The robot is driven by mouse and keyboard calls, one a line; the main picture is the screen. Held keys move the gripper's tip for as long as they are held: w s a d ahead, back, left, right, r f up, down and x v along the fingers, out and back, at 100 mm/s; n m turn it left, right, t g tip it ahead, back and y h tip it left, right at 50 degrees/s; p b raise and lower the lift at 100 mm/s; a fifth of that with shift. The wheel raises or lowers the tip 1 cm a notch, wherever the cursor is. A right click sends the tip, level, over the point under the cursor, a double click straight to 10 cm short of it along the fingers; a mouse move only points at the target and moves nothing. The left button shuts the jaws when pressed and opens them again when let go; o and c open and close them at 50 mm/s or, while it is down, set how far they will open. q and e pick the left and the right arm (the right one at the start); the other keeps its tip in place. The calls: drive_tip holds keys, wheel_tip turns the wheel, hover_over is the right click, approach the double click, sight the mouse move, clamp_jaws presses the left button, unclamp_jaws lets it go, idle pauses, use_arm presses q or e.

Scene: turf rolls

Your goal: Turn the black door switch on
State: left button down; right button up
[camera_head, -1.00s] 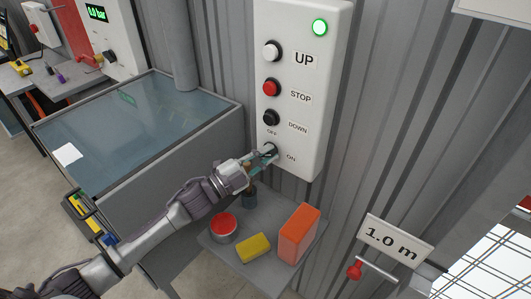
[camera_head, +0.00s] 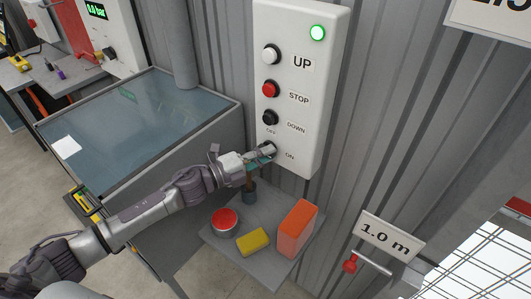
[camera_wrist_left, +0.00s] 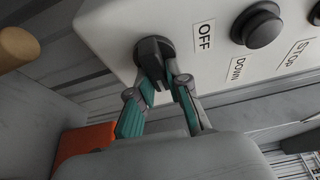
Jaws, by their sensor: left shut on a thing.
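The black door switch (camera_head: 269,147) is the lowest control on a white wall panel (camera_head: 311,140), between the small labels OFF and ON. My left gripper (camera_head: 262,157) reaches it from the left and is shut on its knob. In the left wrist view the black knob (camera_wrist_left: 152,50) lies at the tips of my left gripper (camera_wrist_left: 165,78), left of the OFF label; the ON label does not show there. The fingers partly cover the knob, so its exact turn is hard to tell. My right gripper is in neither view.
Below, a small grey table (camera_head: 265,270) holds a red-topped tin (camera_head: 225,219), yellow block (camera_head: 252,242) and orange box (camera_head: 297,230).

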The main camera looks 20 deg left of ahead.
use_arm(q)
drive_tip(key=shift+f, duration=0.1)
drive_tip(key=c, duration=1.1)
unclamp_jaws()
drive_tip(key=v, duration=0.7)
drive_tip(key=shift+s+a, duration=0.2)
